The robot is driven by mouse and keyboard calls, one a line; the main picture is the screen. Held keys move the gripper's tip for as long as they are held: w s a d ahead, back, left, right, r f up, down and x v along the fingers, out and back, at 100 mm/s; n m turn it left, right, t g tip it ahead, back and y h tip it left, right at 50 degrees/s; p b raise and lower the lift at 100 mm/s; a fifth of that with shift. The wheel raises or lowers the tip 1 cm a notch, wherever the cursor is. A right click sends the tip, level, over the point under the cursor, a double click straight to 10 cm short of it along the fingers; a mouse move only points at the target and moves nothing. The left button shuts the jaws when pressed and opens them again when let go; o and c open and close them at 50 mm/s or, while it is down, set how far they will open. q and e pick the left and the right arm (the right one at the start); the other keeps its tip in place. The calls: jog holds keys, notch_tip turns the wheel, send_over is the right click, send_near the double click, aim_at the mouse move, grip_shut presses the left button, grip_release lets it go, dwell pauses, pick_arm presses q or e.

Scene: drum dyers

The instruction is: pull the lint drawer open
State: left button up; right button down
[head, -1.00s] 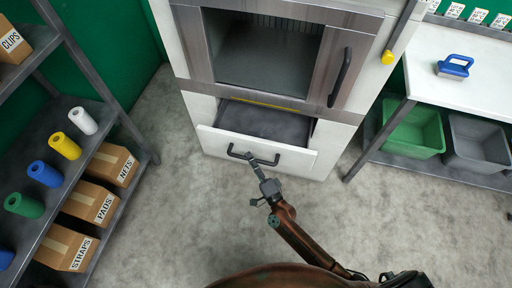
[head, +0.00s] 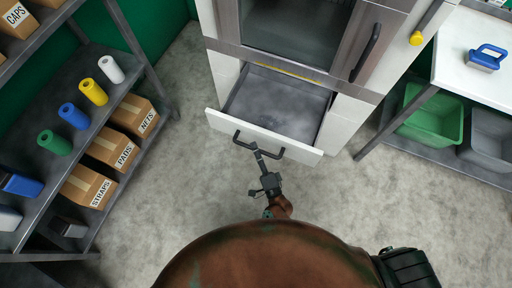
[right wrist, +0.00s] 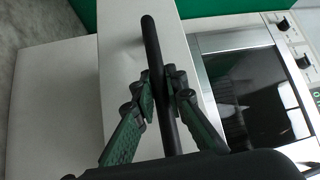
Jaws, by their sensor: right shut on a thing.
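The lint drawer (head: 222,119) is a white-fronted drawer low in the dryer, pulled well out, with its grey inside (head: 275,103) showing and looking empty. Its black bar handle (head: 243,142) runs along the front. My right gripper (head: 256,151) is at the middle of the handle. In the right wrist view the two green-padded fingers (right wrist: 168,92) are closed around the dark handle bar (right wrist: 152,45), one on each side. My left gripper is not in view.
The dryer (head: 230,75) stands above the drawer, with a glass door and its own black handle (head: 366,53). A shelf (head: 137,75) with rolls and boxes is at the left. A white table (head: 458,65) with green and grey bins below is at the right. Grey floor surrounds the drawer.

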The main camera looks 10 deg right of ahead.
jog(key=c, duration=1.9)
grip_release()
jog(key=shift+c, duration=0.2)
jog(key=shift+s+f, duration=0.1)
jog(key=shift+s, duration=0.15)
jog(key=v, duration=1.1)
jog(key=shift+s, duration=0.25)
jog(key=shift+d, duration=0.15)
